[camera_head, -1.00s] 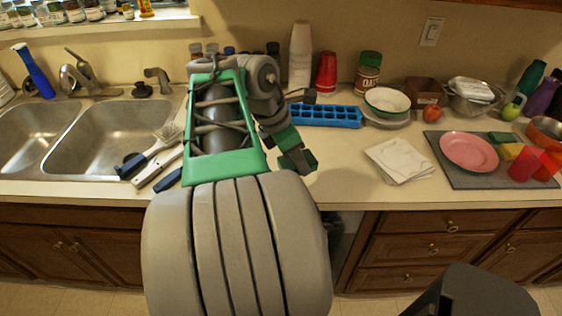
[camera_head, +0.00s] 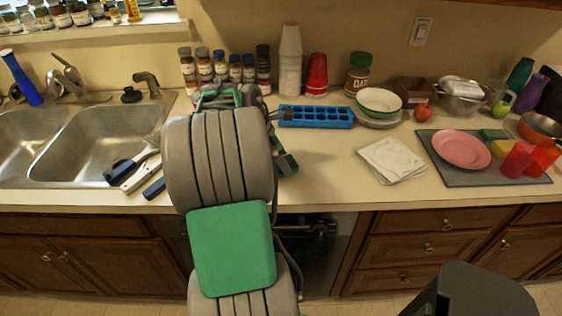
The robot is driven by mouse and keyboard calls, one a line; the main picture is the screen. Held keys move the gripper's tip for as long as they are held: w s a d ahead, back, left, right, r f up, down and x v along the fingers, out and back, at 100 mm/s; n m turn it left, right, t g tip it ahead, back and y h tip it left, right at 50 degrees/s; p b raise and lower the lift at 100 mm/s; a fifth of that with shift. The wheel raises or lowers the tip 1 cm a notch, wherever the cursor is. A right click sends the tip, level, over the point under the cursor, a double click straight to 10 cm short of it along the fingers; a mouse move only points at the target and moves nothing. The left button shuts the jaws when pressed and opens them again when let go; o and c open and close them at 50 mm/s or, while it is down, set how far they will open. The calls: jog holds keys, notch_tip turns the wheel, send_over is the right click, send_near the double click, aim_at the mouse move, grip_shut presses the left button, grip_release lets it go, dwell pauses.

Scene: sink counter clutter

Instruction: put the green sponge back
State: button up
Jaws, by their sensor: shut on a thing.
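A small dark green block, which looks like a green sponge (camera_head: 493,135), lies on the grey mat (camera_head: 455,178) at the right, behind a yellow sponge (camera_head: 502,148). My gripper (camera_head: 287,163) is at the counter's front part, right of the sink, well to the left of the mat. My own arm links hide most of it. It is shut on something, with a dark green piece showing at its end. I cannot make out whether that piece is a sponge or part of my gripper.
The mat also bears a pink plate (camera_head: 461,149) and red cups (camera_head: 518,160). White napkins (camera_head: 391,160) lie left of it. A blue tray (camera_head: 316,116), stacked cups (camera_head: 290,60) and bowls (camera_head: 380,100) stand behind. Brushes (camera_head: 135,167) lie by the sink (camera_head: 95,145). Bare counter lies around the napkins.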

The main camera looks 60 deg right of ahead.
jog(key=shift+f, duration=0.1)
jog(key=o, duration=1.2)
jog(key=shift+f, duration=0.1)
jog(key=p+v, duration=0.3)
jog(key=v, duration=1)
jog(key=w+a+m+t, duration=0.2)
jog(key=w+a, duration=0.4)
jog(key=a, duration=0.1)
jog(key=w+a+f+m+t, duration=0.15)
jog(key=w+a, duration=0.35)
jog(key=a, duration=0.7)
jog(key=a+f+m+t+y, duration=0.1)
jog(key=a+m, duration=0.1)
jog(key=a, duration=0.5)
jog(key=s+a+f+m+t+y, duration=0.1)
jog(key=a+m, duration=0.1)
jog(key=a, duration=0.4)
jog(key=a+f+m+t+y, duration=0.1)
jog(key=a+f+m, duration=0.1)
jog(key=a, duration=0.5)
jog(key=shift+s+a+b, duration=0.3)
jog(key=shift+s, duration=0.05)
